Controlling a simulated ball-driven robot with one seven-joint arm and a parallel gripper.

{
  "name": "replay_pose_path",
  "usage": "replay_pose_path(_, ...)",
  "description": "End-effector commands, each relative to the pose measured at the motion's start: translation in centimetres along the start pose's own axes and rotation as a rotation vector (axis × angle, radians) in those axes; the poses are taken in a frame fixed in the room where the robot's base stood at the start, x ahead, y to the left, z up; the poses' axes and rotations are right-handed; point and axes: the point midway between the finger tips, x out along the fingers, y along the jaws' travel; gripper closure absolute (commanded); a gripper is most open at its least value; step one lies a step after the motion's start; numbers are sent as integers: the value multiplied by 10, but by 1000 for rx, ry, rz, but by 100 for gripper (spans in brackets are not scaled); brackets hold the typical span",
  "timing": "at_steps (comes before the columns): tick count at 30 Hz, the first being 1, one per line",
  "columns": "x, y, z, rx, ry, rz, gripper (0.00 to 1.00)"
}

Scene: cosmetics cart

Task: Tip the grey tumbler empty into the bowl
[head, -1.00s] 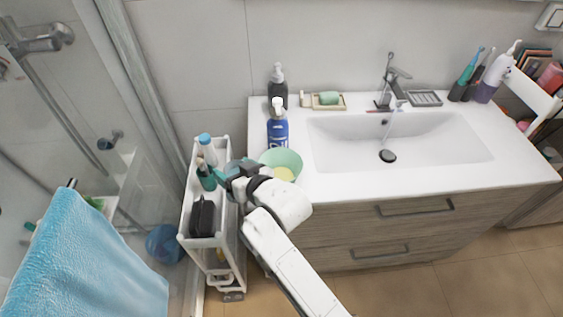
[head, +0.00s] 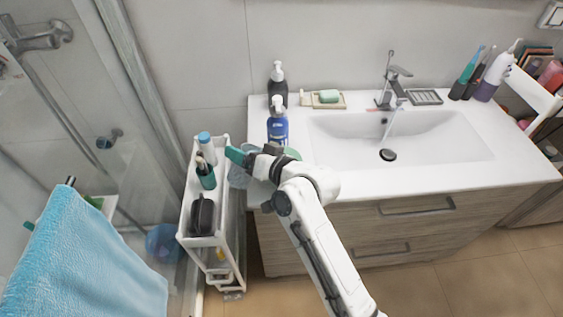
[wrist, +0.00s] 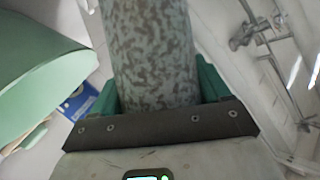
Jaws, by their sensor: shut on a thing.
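The grey tumbler (wrist: 152,50), mottled with dark specks, is held between the green fingers of my gripper (wrist: 158,88) in the wrist view. In the head view my gripper (head: 243,160) is by the left end of the counter, and part of the tumbler (head: 239,177) shows just below a finger. I cannot tell its exact tilt, and its mouth and contents are not visible. The pale green bowl (wrist: 40,75) is left of the tumbler in the wrist view, apart from it. In the head view my arm hides most of the bowl (head: 292,153).
A blue pump bottle (head: 278,128) stands behind the bowl, with a dark pump bottle (head: 278,88) farther back. A narrow white cart (head: 186,215) with several toiletries stands left of the counter. The sink (head: 440,145) is to the right.

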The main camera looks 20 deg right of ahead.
Motion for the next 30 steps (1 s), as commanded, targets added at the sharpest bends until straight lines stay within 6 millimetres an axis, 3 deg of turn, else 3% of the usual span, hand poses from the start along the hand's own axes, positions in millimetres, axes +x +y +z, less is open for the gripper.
replay_pose_path(30,-6,8,-11,228,34,-96,55)
